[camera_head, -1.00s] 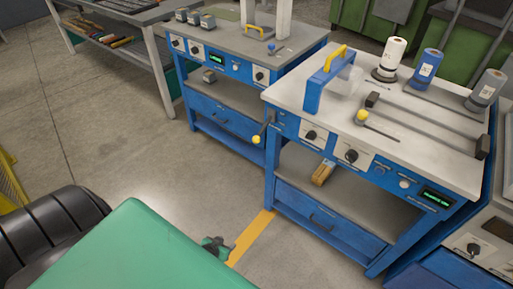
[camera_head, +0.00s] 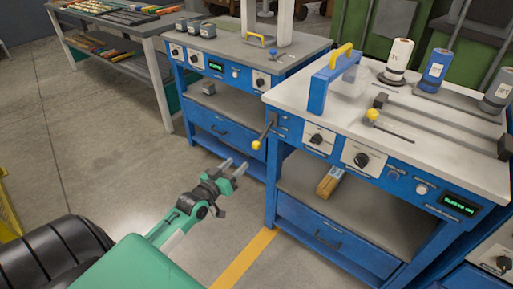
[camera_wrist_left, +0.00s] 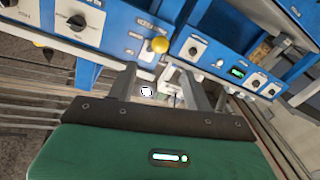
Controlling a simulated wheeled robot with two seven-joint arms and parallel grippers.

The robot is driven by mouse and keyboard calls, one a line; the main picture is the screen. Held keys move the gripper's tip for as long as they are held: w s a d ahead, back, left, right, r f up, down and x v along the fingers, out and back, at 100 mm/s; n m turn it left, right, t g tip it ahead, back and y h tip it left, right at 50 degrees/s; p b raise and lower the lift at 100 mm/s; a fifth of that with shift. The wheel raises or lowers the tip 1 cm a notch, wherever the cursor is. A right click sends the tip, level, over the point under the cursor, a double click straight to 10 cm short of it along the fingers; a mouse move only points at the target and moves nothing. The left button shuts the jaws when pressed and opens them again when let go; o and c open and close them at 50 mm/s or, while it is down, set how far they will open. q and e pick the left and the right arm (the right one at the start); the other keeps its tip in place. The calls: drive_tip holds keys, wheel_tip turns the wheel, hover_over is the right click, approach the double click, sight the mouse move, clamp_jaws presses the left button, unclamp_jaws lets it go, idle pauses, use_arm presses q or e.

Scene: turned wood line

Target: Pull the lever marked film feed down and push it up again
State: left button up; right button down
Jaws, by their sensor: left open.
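A lever with a dark rod and a round yellow knob (camera_head: 257,144) sticks out from the left side of the blue workstation (camera_head: 285,150); its knob hangs low. Its marking cannot be read. The yellow knob also shows in the left wrist view (camera_wrist_left: 159,45), ahead of the fingers and near the middle. My left gripper (camera_head: 235,166) is open and empty, left of and a little below the knob in the head view, apart from it. In the wrist view its two fingers (camera_wrist_left: 158,80) reach forward with a gap between them. My right gripper is not seen.
The workstation's grey-white top carries a blue arch with a yellow handle (camera_head: 341,57), several spools (camera_head: 435,67) and a small yellow knob (camera_head: 372,114). A second blue bench (camera_head: 215,140) stands behind. The floor (camera_head: 110,180) left of the lever is clear.

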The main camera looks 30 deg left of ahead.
sight(254, 148)
use_arm(q)
drive_tip(key=w+b, duration=0.1)
drive_tip(key=w, duration=1)
drive_tip(key=shift+w, duration=0.9)
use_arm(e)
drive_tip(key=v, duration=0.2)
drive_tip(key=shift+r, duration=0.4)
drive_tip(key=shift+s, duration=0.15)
